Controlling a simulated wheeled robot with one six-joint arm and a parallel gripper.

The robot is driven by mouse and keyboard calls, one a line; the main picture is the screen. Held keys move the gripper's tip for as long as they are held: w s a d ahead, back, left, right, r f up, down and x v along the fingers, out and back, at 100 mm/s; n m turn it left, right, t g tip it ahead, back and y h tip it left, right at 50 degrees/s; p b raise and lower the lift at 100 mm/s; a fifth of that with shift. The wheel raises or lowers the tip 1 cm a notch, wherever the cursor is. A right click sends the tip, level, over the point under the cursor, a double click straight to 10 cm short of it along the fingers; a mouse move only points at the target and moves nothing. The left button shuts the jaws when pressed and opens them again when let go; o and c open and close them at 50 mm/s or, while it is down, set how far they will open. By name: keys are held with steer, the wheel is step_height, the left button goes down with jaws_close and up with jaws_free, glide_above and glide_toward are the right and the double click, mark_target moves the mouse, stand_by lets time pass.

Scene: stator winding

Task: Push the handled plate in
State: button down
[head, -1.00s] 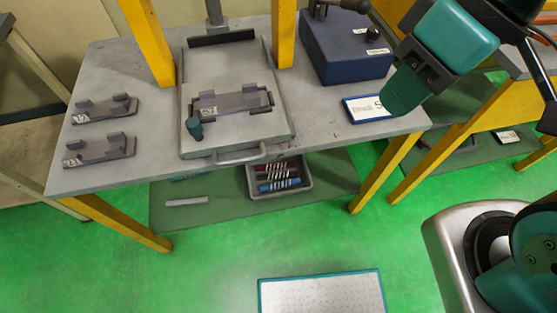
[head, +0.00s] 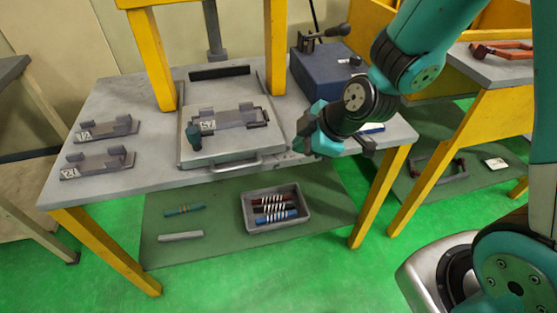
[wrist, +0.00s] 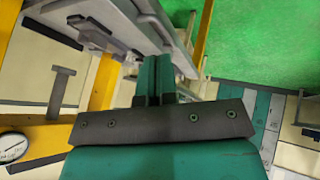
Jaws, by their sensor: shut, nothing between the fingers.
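The handled plate (head: 215,152) is a flat grey slab on the table, with a bar handle (head: 236,164) along its front edge. The handle sticks out near the table's front edge. A grey fixture (head: 232,120) marked with a label sits on the plate, and a teal-dark knob (head: 193,137) stands at its front left. My gripper (head: 301,144) is just right of the plate's front right corner, above the table; contact cannot be told. In the wrist view its two teal fingers (wrist: 154,78) are together and empty, with grey table parts beyond.
Yellow posts (head: 153,60) rise beside the plate. Two grey brackets (head: 98,160) lie at the table's left. A blue box (head: 325,75) with a lever stands at the back right. Below, a shelf holds a grey bin (head: 275,222). Green floor in front is free.

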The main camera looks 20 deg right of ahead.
step_height(320, 180, down, 3)
steer(key=w+n, duration=0.1)
glide_toward(270, 155)
step_height(270, 155, down, 4)
steer(key=s+a, duration=0.2)
steer(key=w+p, duration=0.2)
steer(key=w, duration=0.1)
steer(key=shift+w+a+f+t, duration=0.1)
steer(key=shift+f+t, duration=0.05)
steer(key=shift+t, duration=0.15)
steer(key=shift+w+f, duration=0.1)
steer(key=shift+w, duration=0.35)
steer(key=shift+w, duration=0.1)
